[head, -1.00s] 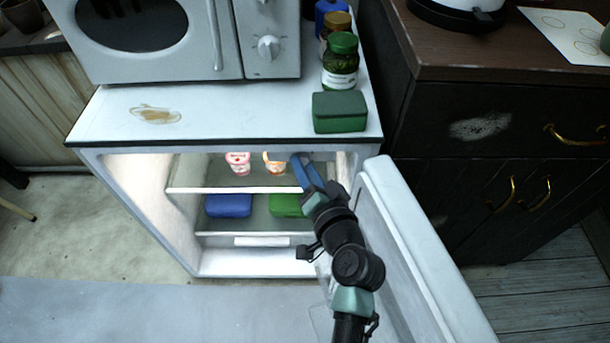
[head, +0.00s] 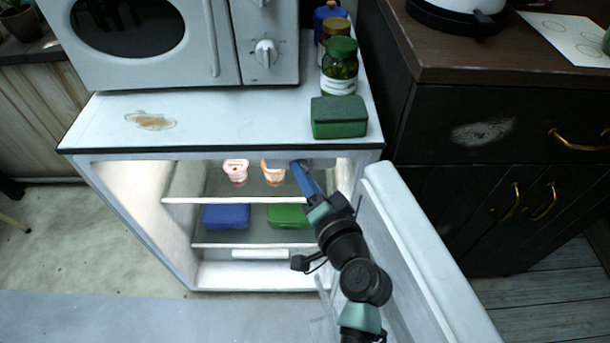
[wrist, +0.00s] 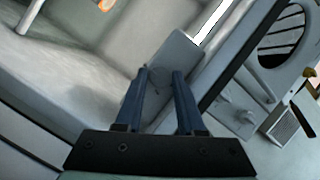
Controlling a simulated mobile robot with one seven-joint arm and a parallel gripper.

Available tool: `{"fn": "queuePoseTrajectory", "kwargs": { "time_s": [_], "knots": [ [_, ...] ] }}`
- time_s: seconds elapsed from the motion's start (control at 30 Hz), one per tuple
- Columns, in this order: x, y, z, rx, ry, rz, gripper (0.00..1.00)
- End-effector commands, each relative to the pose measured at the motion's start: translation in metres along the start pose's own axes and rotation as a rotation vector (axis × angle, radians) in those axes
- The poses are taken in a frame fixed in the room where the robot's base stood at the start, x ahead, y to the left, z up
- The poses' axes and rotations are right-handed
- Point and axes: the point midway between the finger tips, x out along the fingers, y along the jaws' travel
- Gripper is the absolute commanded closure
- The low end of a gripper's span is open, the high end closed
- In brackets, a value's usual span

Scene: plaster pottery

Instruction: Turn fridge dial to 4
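The small fridge (head: 120,215) stands with its door (head: 425,240) swung open to the right. A grey housing (wrist: 178,58) is fixed inside the fridge near the top, and a small round grey dial (wrist: 160,76) shows on it. My gripper (wrist: 161,74) has its two blue fingers apart, with the tips at the housing and the dial between or just beyond them. I cannot tell whether they touch it. In the head view my gripper (head: 298,165) reaches under the fridge top and hides the dial. The dial's numbers are not readable.
Two yogurt cups (head: 235,172) (head: 273,173) stand on the upper shelf, left of my gripper. A blue box (head: 226,216) and a green box (head: 288,216) lie below. A microwave (head: 165,45), jars (head: 340,66) and a green block (head: 339,117) stand on top.

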Motion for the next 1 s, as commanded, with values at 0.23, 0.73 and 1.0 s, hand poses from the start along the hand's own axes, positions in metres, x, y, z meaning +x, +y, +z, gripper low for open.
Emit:
{"fn": "queuePoseTrajectory", "kwargs": {
  "time_s": [0.23, 0.73, 1.0],
  "knots": [
    [0.000, 0.000, 0.000, -0.001, 0.000, 0.000, 0.34],
    [-0.045, 0.001, 0.000, 0.001, 0.002, 0.004, 0.34],
    [-0.102, 0.000, 0.000, 0.000, 0.001, 0.003, 0.34]
  ]
}}
